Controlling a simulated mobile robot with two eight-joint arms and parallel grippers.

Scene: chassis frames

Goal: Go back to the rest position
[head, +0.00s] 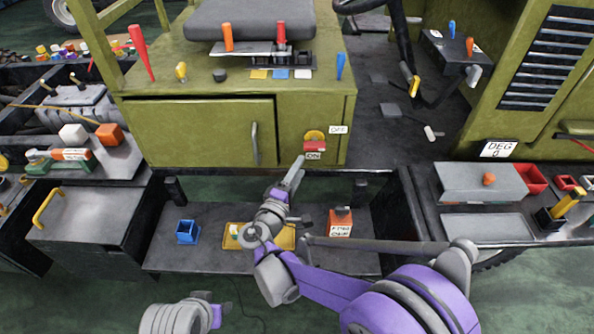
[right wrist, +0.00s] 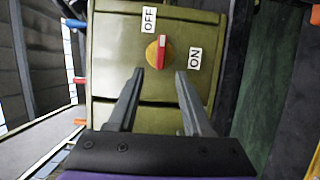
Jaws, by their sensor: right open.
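My right gripper (head: 293,177) is in front of the olive cabinet, just below a rotary switch (head: 314,139) with a yellow base and red handle. In the right wrist view the two fingers (right wrist: 156,88) are apart with nothing between them. The switch (right wrist: 159,53) shows just beyond the fingertips, clear of them. Its red handle lies upright in that view, between the OFF label (right wrist: 149,18) and the ON label (right wrist: 195,59). Part of my left arm shows at the bottom left of the head view; its fingers are not seen.
The olive cabinet (head: 200,130) stands straight ahead, under a grey seat. A low shelf below carries a blue box (head: 187,231), a yellow tray (head: 285,238) and an orange-white box (head: 341,222). Dark workbenches flank both sides. Green floor is open in front.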

